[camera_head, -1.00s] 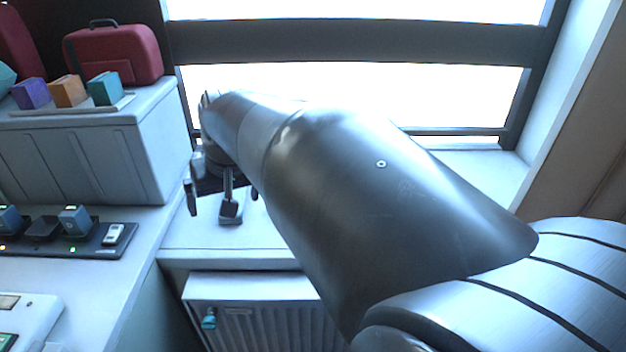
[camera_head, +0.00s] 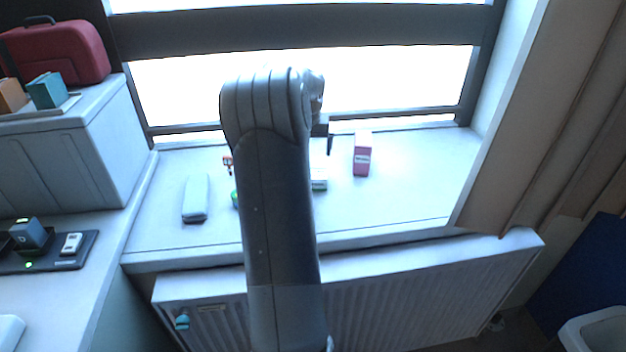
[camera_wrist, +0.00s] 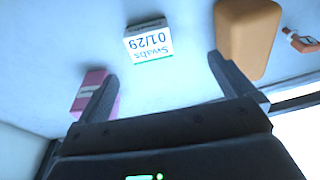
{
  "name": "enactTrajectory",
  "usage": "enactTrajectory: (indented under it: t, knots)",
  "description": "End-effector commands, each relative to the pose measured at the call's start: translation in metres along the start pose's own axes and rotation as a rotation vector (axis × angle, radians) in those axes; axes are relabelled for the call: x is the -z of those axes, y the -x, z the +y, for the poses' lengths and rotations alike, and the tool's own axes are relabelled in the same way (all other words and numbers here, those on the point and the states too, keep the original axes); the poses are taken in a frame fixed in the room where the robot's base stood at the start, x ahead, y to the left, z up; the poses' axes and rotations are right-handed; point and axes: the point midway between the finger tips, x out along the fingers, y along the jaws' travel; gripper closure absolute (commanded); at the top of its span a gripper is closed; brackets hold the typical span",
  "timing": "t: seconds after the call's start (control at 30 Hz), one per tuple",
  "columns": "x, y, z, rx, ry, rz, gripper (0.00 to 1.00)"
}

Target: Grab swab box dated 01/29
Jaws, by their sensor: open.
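The swab box (camera_wrist: 148,42), white with a grey top edge, shows "Swabs 01/29" upside down in the wrist view. It lies on the pale window sill, beyond the fingertips and between their lines, untouched. In the head view a small white box (camera_head: 319,184), partly hidden by my arm, seems to be the same one. My gripper (camera_wrist: 162,67) is open and empty. In the head view my arm hides most of it; a dark finger (camera_head: 330,145) shows above the sill.
A pink box (camera_head: 362,155) stands right of the swab box; in the wrist view it is beside one finger. A tan rounded object (camera_wrist: 245,35) lies close to the other finger. A pale case (camera_head: 195,198) lies left on the sill (camera_head: 425,180). The sill's right side is clear.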

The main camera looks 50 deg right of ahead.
Motion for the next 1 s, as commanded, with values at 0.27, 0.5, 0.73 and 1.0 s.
enactTrajectory:
  t: [0.27, 0.5, 0.73, 1.0]
  knots:
    - [0.011, -0.025, 0.025, -0.02, -0.027, -0.014, 0.02]
    - [0.01, -0.06, 0.025, -0.019, -0.027, -0.015, 0.02]
    - [0.01, -0.08, 0.024, -0.019, -0.027, -0.013, 0.02]
    - [0.008, -0.118, 0.022, -0.019, -0.027, -0.014, 0.02]
